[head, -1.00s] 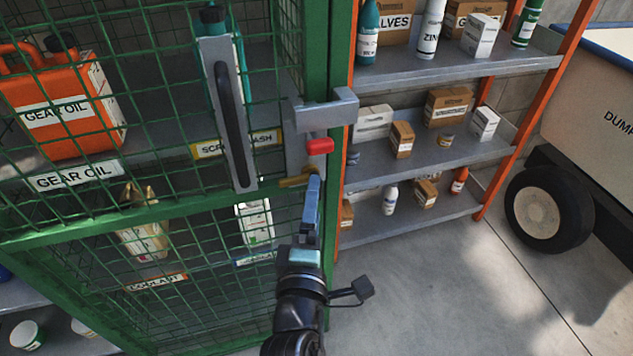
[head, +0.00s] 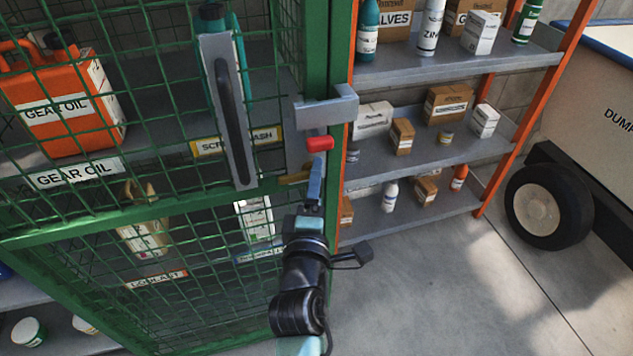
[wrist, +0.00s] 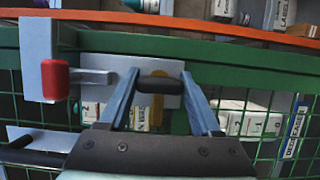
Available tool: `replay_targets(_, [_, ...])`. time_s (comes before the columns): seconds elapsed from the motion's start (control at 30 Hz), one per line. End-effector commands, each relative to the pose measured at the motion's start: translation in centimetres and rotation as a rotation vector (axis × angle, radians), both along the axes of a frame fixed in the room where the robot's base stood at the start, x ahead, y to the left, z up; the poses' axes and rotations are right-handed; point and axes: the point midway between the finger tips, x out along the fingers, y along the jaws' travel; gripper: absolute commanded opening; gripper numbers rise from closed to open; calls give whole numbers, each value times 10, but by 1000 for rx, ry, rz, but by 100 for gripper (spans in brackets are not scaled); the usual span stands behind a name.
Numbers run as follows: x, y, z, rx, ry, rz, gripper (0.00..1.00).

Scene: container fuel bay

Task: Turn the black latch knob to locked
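The black latch knob (wrist: 160,84) lies between my two blue-grey fingertips in the wrist view, on a pale metal plate (wrist: 105,66) on the green frame. My gripper (wrist: 161,76) has its fingers spread on either side of the knob. The fingers are very close to the knob's ends, and I cannot tell whether they touch it. In the head view my gripper (head: 317,172) reaches up to the latch below a red knob (head: 319,144), and it hides the black knob. The red knob also shows left of my fingers in the wrist view (wrist: 55,80).
A green mesh cage door (head: 100,222) with a long black handle (head: 233,120) stands left of the latch. A grey bracket (head: 328,107) juts out above the red knob. Orange-framed shelves (head: 450,157) stand to the right. The floor in front is clear.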

Motion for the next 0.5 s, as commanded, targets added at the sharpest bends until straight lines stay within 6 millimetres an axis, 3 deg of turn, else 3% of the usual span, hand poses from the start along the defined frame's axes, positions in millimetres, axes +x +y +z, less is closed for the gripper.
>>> replay_targets(0.03, [0, 0, 0, 0, 0, 0, 37])
replay_targets(0.2, [0, 0, 0, 0, 1, 0, 9])
replay_targets(0.5, [0, 0, 2, 41, 13, 0, 9])
